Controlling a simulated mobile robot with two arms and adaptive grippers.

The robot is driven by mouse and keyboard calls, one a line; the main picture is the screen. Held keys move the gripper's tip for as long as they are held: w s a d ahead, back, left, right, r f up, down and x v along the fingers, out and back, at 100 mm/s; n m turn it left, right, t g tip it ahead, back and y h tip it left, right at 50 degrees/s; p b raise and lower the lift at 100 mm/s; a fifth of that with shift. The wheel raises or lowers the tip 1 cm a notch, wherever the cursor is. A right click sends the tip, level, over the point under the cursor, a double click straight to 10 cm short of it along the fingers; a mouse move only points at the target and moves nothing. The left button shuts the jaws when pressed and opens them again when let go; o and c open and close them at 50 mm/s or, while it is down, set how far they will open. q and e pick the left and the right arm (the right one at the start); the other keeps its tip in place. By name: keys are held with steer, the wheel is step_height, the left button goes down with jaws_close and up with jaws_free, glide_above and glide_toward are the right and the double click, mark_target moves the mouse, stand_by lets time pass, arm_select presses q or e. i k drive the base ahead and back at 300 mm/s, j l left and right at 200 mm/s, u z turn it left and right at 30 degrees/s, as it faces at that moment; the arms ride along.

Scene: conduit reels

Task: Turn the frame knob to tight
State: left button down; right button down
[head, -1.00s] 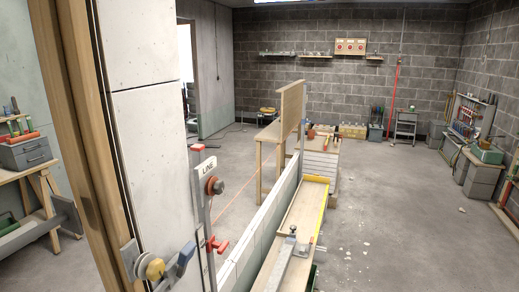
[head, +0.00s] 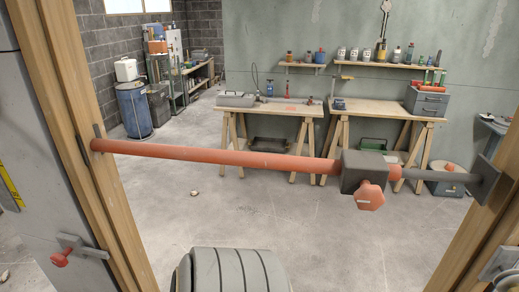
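A red bar (head: 220,157) runs across an open wooden door frame, from the left post (head: 100,190) to a dark plate (head: 490,180) at the right post (head: 475,225). A dark grey block (head: 363,172) sits on the bar right of centre. A red lobed knob (head: 370,196) sticks out from the front of the block, with a small pale mark on its face. I cannot tell from this whether the knob is tight or loose. A smaller red knob (head: 60,258) is on a grey clamp at the lower left. Neither of my grippers is in view.
A grey ribbed rounded shape (head: 230,272) stands at the bottom centre. Behind the bar are two wooden trestle benches (head: 270,107), shelves with bottles (head: 385,64), a grey drawer box (head: 427,102) and a blue drum (head: 133,110). The floor (head: 290,225) between is mostly clear.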

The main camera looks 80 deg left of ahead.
mark_target(59, 260)
steer(key=u, duration=3.95)
steer(key=j+z, duration=0.2)
steer(key=z, duration=0.35)
steer(key=j+z, duration=0.3)
steer(key=j, duration=0.6)
steer(key=j+z, duration=0.35)
steer(key=j, duration=0.6)
